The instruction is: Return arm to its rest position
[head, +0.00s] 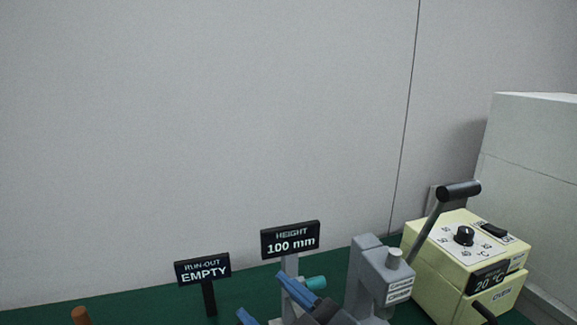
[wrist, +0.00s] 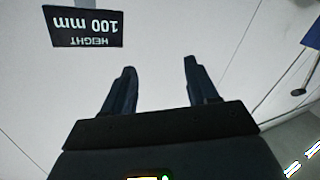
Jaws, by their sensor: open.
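My gripper (head: 270,298) shows at the bottom middle of the head view, with two blue fingers held apart over the green bench. In the wrist view my gripper (wrist: 158,72) is open, with nothing between its two dark fingers. Part of my gripper and arm is cut off by the lower edge of the head view.
A "HEIGHT 100 mm" sign (head: 290,240) stands close behind my gripper, and also shows inverted in the wrist view (wrist: 88,26). A "RUN-OUT EMPTY" sign (head: 203,269) stands left. A grey device (head: 372,270) and a cream control box (head: 465,260) with a lever (head: 428,225) stand right.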

